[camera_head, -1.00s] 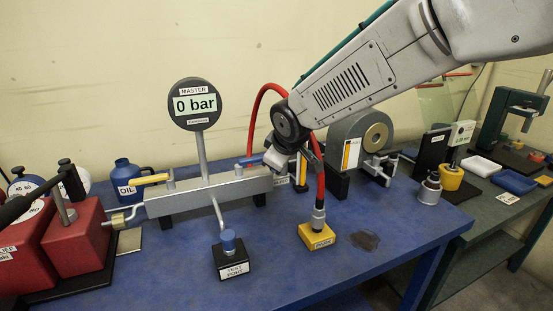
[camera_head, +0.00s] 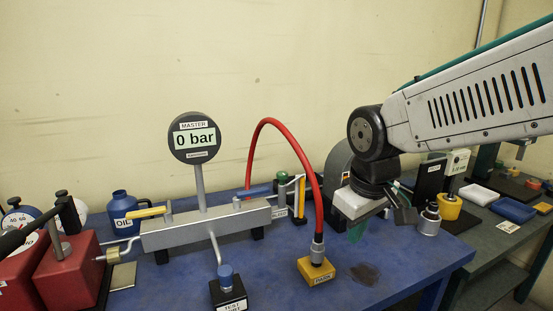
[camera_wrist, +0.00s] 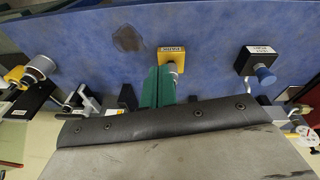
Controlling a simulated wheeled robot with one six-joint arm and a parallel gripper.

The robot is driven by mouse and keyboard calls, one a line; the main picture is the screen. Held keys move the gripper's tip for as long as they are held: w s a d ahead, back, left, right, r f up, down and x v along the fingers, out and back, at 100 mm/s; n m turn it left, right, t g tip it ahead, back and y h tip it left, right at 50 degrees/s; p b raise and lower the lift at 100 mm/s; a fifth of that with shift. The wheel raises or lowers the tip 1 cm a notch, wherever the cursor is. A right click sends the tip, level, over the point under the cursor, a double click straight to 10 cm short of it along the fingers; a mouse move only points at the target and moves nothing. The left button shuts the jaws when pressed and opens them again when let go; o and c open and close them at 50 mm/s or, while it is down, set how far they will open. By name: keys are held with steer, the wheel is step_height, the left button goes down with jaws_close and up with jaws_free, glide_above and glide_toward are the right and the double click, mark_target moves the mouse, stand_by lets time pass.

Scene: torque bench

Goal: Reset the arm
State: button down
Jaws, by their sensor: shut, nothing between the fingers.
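My arm reaches in from the right in the head view. My gripper (camera_head: 357,229) hangs over the right part of the blue bench, above and right of the yellow PARK block. Its green fingers show pressed together in the wrist view (camera_wrist: 158,90), shut and empty. The yellow PARK block (camera_head: 317,271) sits on the bench with the red hose (camera_head: 259,138) end standing in it. The block also shows just beyond the fingers in the wrist view (camera_wrist: 171,54). I cannot tell from these views how high the fingers are above the bench.
The master gauge (camera_head: 195,138) reads 0 bar above a grey manifold (camera_head: 205,226). A black TEST PORT block (camera_head: 229,292) stands front left of the PARK block. A metal fitting (camera_head: 429,220) stands right of my gripper. A dark stain (camera_head: 365,274) marks otherwise clear bench.

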steer(key=s+d+m, duration=0.3)
steer(key=s+d, duration=0.2)
steer(key=s, duration=0.4)
steer(key=s+d+m+g, duration=0.1)
steer(key=s+d+m, duration=0.2)
steer(key=s+d, duration=0.3)
steer(key=shift+s+d, duration=0.2)
steer(key=shift+s, duration=1.7)
steer(key=shift+f, duration=0.1)
